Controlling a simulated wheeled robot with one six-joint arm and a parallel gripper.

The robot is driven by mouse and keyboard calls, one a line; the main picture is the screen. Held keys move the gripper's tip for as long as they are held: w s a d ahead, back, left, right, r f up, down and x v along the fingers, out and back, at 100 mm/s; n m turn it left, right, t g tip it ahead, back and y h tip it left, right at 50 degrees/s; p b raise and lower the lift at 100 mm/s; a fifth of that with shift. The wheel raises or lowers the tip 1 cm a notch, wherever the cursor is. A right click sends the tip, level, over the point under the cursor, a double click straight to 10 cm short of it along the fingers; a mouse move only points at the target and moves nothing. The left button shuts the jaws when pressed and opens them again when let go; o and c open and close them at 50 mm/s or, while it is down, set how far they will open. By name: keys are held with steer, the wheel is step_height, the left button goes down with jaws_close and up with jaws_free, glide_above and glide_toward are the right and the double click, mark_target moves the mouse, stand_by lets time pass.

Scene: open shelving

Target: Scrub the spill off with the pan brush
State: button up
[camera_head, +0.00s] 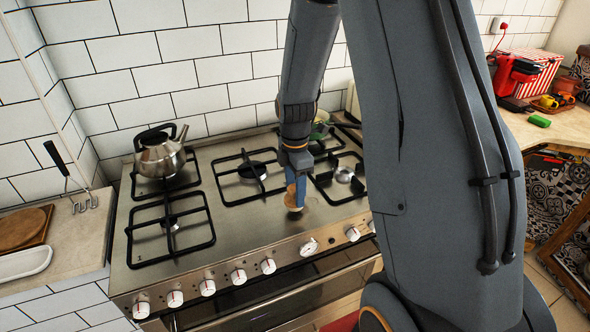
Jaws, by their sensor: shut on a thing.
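My gripper (298,178) is shut on the pan brush (292,198), a small light-wood piece that shows below and beside the fingers. The brush is held low over the steel hob (262,217), at the front between the middle and right burner grates. Its lower end looks close to or on the steel; I cannot tell if it touches. Much of the brush is hidden by the gripper.
A steel kettle (161,155) stands on the back-left burner. Iron grates (170,222) rise around the brush. Knobs (239,277) line the front. A green sponge (539,121) lies on the right counter.

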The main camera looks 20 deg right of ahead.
steer(key=shift+s+r+p, duration=0.15)
steer(key=shift+r+p, duration=0.15)
steer(key=shift+r, duration=0.4)
steer(key=shift+r+p, duration=1.85)
steer(key=shift+r, duration=0.6)
